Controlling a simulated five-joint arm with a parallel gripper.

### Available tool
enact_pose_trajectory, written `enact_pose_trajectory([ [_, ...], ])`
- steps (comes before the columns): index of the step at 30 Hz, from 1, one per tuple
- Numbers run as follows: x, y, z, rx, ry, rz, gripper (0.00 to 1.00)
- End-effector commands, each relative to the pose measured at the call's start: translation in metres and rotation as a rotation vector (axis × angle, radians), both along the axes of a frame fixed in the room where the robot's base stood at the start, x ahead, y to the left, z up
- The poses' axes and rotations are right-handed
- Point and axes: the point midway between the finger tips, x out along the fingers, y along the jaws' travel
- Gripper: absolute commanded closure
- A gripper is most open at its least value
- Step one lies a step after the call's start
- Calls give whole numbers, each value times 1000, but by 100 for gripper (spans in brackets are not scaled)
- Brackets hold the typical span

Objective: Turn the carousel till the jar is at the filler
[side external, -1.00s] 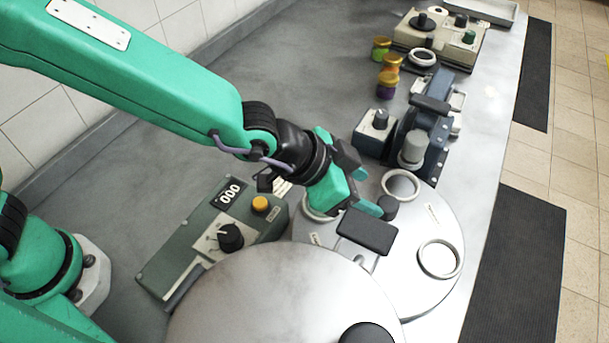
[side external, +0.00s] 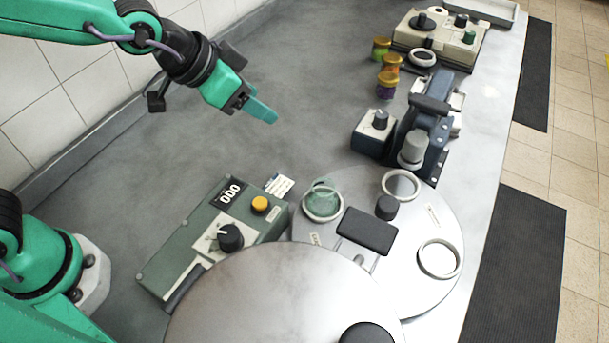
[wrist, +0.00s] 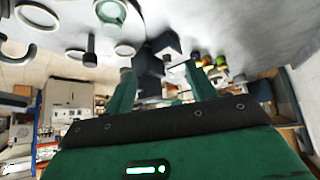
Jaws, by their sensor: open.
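The carousel (side external: 420,215) is a round, pale metal plate with ring seats and a dark knob (side external: 387,207) standing on it. A clear greenish jar (side external: 322,196) stands upright in the seat at its left side; the jar also shows at the top of the wrist view (wrist: 110,12). A blue machine with a grey cylinder (side external: 413,148) stands at the carousel's far edge; I cannot tell if it is the filler. My gripper (side external: 262,112) is open and empty, raised well above the bench and apart from the carousel. Its two fingers show in the wrist view (wrist: 160,82).
A green control box (side external: 215,240) with a 000 display, yellow button and black dial stands left of the carousel. A large round metal cover (side external: 280,300) and a black plate (side external: 367,231) are at the near side. Several lidded jars (side external: 388,75) stand at the back. The bench's back left is clear.

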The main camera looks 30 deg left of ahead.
Motion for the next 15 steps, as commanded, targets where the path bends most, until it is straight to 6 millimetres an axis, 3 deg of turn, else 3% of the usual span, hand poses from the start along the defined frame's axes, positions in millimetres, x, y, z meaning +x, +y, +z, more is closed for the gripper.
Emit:
enact_pose_trajectory([
  [1, -3, 19, 7, 3, 3, 36, 44],
  [6, -22, 72, 19, 18, 35, 140, 44],
  [15, -71, 151, 29, 38, 95, 321, 44],
])
